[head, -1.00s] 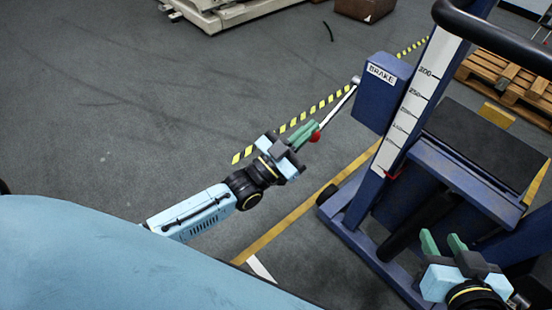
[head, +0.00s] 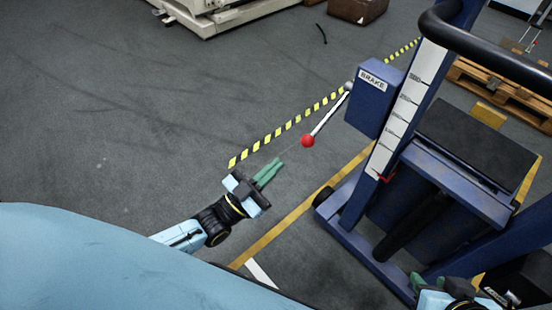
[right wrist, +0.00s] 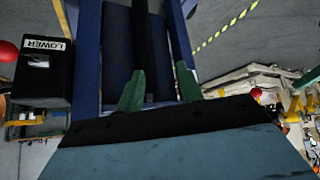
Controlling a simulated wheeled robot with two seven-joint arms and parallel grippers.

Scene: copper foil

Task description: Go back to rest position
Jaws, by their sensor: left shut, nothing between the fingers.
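My left gripper (head: 273,168) has green fingers held together with nothing between them. It hangs over the grey floor, below and left of the red knob (head: 308,141), clear of it. The knob is on the end of a white lever that slopes down from the blue box marked BRAKE (head: 374,97). My right gripper shows only partly at the bottom right edge of the head view. In the right wrist view my right gripper (right wrist: 158,82) has its two green fingers spread apart, with no object between them.
The blue lift frame (head: 355,215) with a scale and a dark platform (head: 475,148) stands at the right, near my right arm. A black box marked LOWER (right wrist: 42,75) shows in the right wrist view. Wooden pallets (head: 500,85) lie behind. Floor at the left is clear.

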